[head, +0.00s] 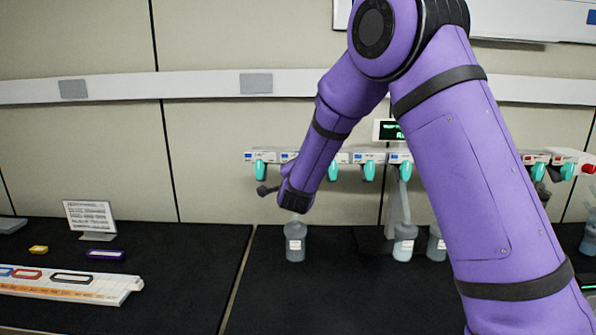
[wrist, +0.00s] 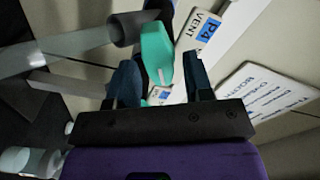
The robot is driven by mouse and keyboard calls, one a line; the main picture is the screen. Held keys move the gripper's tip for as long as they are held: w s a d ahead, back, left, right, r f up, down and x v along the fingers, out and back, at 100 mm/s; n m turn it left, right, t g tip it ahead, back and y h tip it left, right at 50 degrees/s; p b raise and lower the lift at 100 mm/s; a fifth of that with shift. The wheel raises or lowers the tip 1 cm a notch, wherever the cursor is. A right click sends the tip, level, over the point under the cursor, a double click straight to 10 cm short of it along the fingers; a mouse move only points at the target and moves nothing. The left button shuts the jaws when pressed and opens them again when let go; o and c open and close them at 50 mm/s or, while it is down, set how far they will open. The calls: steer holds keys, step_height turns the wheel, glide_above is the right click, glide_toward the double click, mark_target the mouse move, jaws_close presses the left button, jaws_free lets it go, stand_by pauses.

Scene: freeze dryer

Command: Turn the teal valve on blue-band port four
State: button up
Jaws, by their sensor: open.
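In the wrist view a teal valve (wrist: 157,52) lies between the two fingers of my gripper (wrist: 161,64). The fingers are open, one on each side of it; I cannot tell whether either touches it. A label with a blue P4 patch and the word VENT (wrist: 203,30) is just right of the valve.
More teal valves (head: 260,169) hang along the manifold. Capped flasks (head: 294,245) (head: 403,246) stand or hang below it. A small display (head: 388,130) sits above, and a red knob (head: 588,169) is at far right. A sign (head: 91,217) and white rack (head: 70,284) are left.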

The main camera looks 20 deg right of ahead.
steer(key=shift+w, duration=0.15)
steer(key=shift+c, duration=0.2)
jaws_close()
